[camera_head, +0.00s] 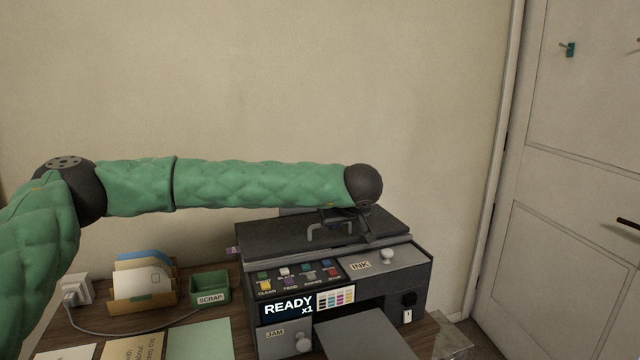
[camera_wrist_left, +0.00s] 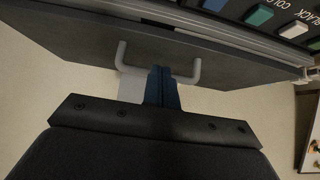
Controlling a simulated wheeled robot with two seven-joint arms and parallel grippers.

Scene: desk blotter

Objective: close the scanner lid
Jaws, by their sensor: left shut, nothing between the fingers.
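The scanner lid (camera_head: 275,232) is a dark slab on top of the dark printer-scanner (camera_head: 420,287). It looks flat or almost flat; I cannot tell whether a small gap is left under it. Its grey U-shaped handle (camera_head: 312,231) also shows in the left wrist view (camera_wrist_left: 196,72). My left gripper (camera_head: 365,236) is over the lid by the handle, partly hidden under my wrist. In the left wrist view its blue fingers (camera_wrist_left: 162,86) are together and empty, overlapping the middle of the handle. I cannot tell whether they touch the lid. My right gripper is not in view.
The front panel has several coloured buttons, a READY screen (camera_head: 288,308) and an INK cover (camera_head: 385,262). Left of it are a green SCRAP box (camera_head: 210,289), an envelope holder (camera_head: 143,299), papers (camera_head: 200,341) and a plug with a cable (camera_head: 76,289). A wall is behind; a door (camera_head: 570,180) is at right.

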